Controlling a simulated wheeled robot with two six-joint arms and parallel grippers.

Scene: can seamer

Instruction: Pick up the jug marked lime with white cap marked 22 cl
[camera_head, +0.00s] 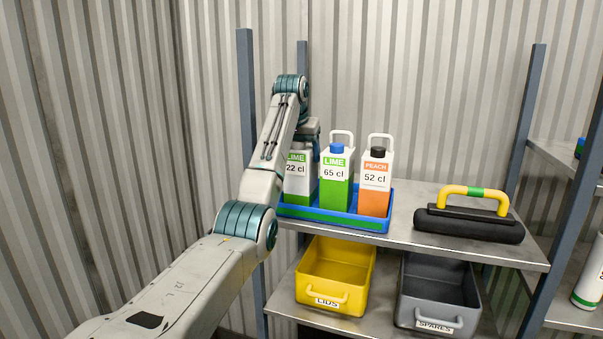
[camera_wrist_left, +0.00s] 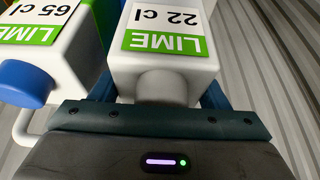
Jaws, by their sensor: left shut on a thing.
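The lime jug marked 22 cl (camera_head: 298,185) stands upright at the left end of a blue tray (camera_head: 340,222) on the upper shelf. In the left wrist view the same jug (camera_wrist_left: 164,66) shows its green LIME label and white cap. My left gripper (camera_head: 307,140) is at the top of this jug, shut on it; its fingers (camera_wrist_left: 158,100) lie either side of the jug's upper part. The exact contact and the jug's handle are hidden by the gripper. My right gripper is in neither view.
A lime jug marked 65 cl with blue cap (camera_head: 336,178) stands close beside it, then a peach jug marked 52 cl (camera_head: 376,180). A black tool with yellow handle (camera_head: 470,228) lies right on the shelf. Yellow (camera_head: 334,275) and grey (camera_head: 438,295) bins sit below.

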